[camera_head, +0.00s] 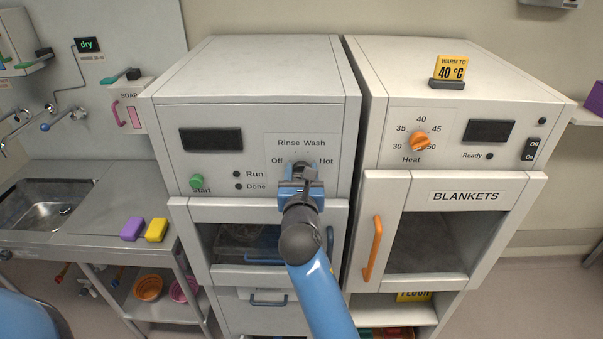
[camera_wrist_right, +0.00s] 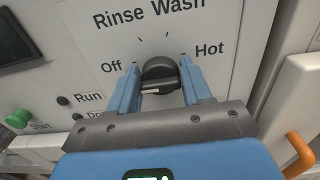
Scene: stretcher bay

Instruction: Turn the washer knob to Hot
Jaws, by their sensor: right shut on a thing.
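The washer (camera_head: 255,72) is the grey-white machine left of the blanket warmer. Its dark washer knob (camera_wrist_right: 160,68) sits on the front panel below the labels Off, Rinse, Wash and Hot. In the head view the knob is mostly hidden behind my right gripper (camera_head: 300,176). In the right wrist view the blue fingers stand on both sides of the knob, shut on it. A pale line shows low on the knob, but I cannot tell which label the knob points to. My left gripper is out of view.
The washer's green Start button (camera_head: 196,182) is left of the knob. The blanket warmer (camera_head: 460,75) stands close on the right, with an orange heat knob (camera_head: 419,141) and an orange door handle (camera_head: 373,248). A sink counter (camera_head: 90,195) holds purple and yellow blocks.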

